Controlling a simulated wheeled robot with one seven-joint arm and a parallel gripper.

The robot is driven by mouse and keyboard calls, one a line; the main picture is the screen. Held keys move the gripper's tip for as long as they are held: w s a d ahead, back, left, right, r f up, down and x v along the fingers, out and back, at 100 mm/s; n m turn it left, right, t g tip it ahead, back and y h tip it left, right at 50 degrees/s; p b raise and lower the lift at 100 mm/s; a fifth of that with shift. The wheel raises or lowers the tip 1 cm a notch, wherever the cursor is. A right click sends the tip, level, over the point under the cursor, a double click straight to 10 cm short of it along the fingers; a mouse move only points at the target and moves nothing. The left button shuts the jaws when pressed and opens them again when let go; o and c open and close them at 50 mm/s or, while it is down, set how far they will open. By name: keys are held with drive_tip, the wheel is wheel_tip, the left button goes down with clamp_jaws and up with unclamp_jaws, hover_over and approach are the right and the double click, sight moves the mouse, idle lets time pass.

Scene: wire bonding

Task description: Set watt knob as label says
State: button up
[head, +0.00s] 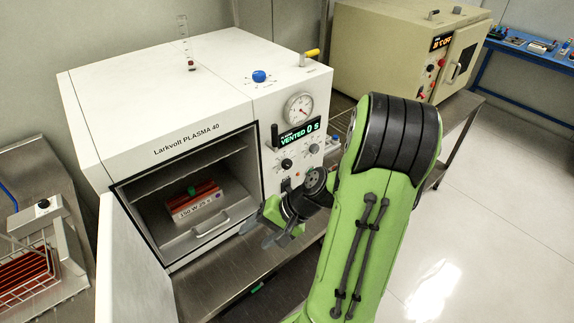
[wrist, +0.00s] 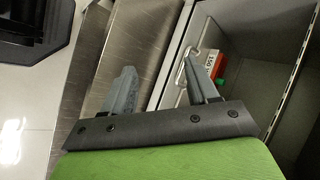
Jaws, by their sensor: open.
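The white plasma machine (head: 180,100) has its front door open. Its control panel, right of the chamber, carries a black knob (head: 287,164) and a paler knob (head: 314,148) under a display reading "VENTED 0 S". I cannot read which knob is for watts. In the chamber, a red carrier with a green part bears a white label (head: 196,207) that appears to read "150 W" and a seconds figure. In the wrist view the label (wrist: 209,63) is partly hidden by a finger. My gripper (head: 259,232) is open and empty at the chamber's lower right, below the panel, apart from the knobs.
The open door (head: 130,265) stands at the front left of the chamber. A drawer handle (head: 212,224) sticks out at the chamber's front. A blue knob (head: 259,76) and yellow-handled lever (head: 310,54) are on top. A beige oven (head: 400,50) stands behind right.

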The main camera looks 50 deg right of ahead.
drive_tip(key=d+f+m+t, duration=0.1)
drive_tip(key=d+m+t, duration=0.5)
drive_tip(key=d+m, duration=0.15)
drive_tip(key=m+t+h, duration=0.6)
drive_tip(key=m+h, duration=0.2)
drive_tip(key=m, duration=0.1)
approach(289, 166)
drive_tip(key=w, duration=0.5)
drive_tip(key=w+d, duration=0.1)
drive_tip(key=w, duration=0.2)
drive_tip(key=shift+w+f+p, duration=0.1)
drive_tip(key=shift+p, duration=0.25)
drive_tip(key=c, duration=1)
drive_tip(key=shift+c, duration=0.2)
drive_tip(key=shift+p, duration=0.35)
